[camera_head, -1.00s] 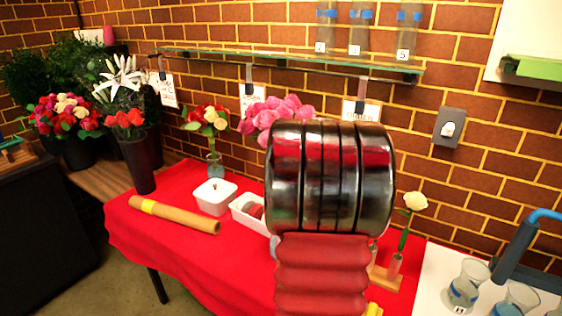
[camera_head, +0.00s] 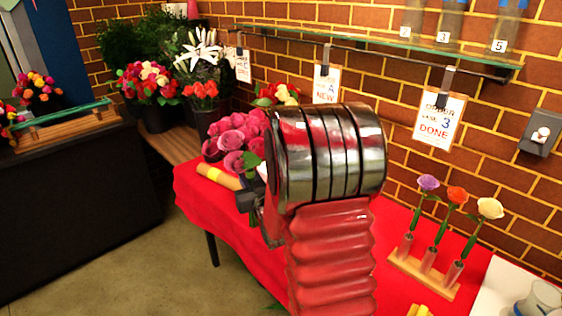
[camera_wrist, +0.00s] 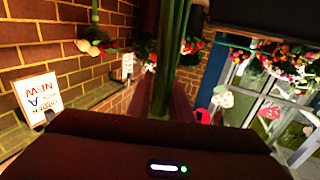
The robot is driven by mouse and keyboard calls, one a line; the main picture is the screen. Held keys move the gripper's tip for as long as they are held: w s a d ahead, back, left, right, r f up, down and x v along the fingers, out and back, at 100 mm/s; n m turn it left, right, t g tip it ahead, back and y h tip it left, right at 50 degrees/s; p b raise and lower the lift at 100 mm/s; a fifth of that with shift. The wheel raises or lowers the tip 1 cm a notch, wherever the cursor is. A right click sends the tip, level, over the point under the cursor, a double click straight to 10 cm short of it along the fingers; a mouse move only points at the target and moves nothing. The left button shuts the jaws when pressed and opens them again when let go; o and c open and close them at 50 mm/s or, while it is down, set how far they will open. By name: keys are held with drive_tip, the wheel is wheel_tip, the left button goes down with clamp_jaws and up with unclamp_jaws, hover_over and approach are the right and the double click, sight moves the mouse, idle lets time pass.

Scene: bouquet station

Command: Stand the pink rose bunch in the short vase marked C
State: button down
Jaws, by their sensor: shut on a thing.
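The pink rose bunch (camera_head: 235,138) is held up at the left of my arm in the head view, its blooms above the red table. My gripper (camera_head: 252,196) is partly hidden behind my arm. In the wrist view, the bunch's green stems (camera_wrist: 170,70) rise from between the jaws, which are shut on them. A clear short vase (camera_head: 541,298) shows at the lower right corner of the head view, cut off by the frame, on a white surface. I cannot read a mark on it, so I cannot tell whether it is vase C.
A wooden rack (camera_head: 425,276) with three single flowers stands on the red cloth (camera_head: 390,228). A glass shelf (camera_head: 385,48) bears tall numbered vases. Order cards (camera_head: 438,118) hang below it. Open floor lies left.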

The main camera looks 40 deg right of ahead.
drive_tip(key=a+f+n+y, duration=0.1)
drive_tip(key=a+f+y, duration=0.1)
drive_tip(key=a, duration=1)
drive_tip(key=w+a+f+n+y, duration=0.1)
drive_tip(key=a+f+n+y, duration=0.1)
drive_tip(key=a, duration=1.1)
wheel_tip(320, 180, down, 3)
drive_tip(key=shift+a+r+t+y, duration=0.15)
drive_tip(key=shift+a+t+y, duration=0.15)
drive_tip(key=shift+y, duration=0.2)
